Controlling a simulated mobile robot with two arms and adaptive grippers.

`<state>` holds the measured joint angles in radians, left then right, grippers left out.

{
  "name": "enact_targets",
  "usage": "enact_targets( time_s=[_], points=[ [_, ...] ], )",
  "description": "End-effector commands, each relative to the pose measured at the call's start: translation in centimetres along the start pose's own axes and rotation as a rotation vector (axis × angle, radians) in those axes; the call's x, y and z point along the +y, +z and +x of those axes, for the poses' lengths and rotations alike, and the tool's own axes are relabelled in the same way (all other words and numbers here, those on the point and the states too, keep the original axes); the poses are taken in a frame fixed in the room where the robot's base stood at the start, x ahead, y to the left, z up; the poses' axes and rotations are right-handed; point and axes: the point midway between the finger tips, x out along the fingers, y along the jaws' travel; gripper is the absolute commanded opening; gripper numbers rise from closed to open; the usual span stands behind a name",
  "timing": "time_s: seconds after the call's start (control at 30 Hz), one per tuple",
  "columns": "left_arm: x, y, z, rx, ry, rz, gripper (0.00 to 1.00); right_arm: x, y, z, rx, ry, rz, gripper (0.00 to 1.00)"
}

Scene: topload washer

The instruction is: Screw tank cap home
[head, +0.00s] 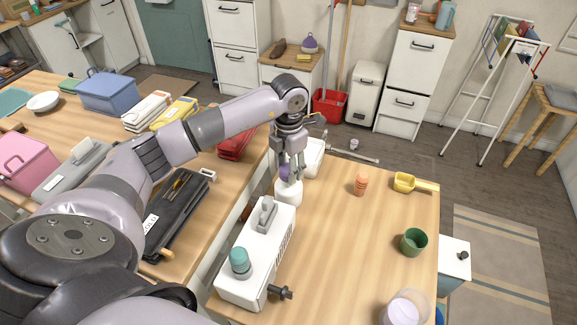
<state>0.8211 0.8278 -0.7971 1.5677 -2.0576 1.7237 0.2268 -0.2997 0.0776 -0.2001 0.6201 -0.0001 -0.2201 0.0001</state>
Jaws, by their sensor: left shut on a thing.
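My left gripper (288,168) reaches down from above and is shut on a purple cap (284,172). The cap is at the top of a small white container (288,193); the fingers partly hide it, so I cannot tell how it is seated. In front of it, a white tank (258,258) lies along the left edge of the right-hand table. It has a grey handle (265,213), a teal cap (240,259) and a black tap (280,292). My right gripper is not in view.
A black case (178,215) and several boxes crowd the left table.

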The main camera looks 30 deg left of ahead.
Motion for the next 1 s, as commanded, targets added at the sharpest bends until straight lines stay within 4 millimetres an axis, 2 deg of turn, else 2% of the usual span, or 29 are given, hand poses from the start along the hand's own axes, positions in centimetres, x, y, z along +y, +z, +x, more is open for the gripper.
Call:
enact_targets(
  time_s=[0.37, 1.0],
  points=[
    [0.0, 0.0, 1.2, 0.0, 0.0, -0.001, 0.18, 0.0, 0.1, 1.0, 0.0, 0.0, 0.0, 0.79],
    [0.0, 0.0, 1.3, 0.0, 0.0, -0.001, 0.18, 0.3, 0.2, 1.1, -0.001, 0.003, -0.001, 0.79]
  ],
)
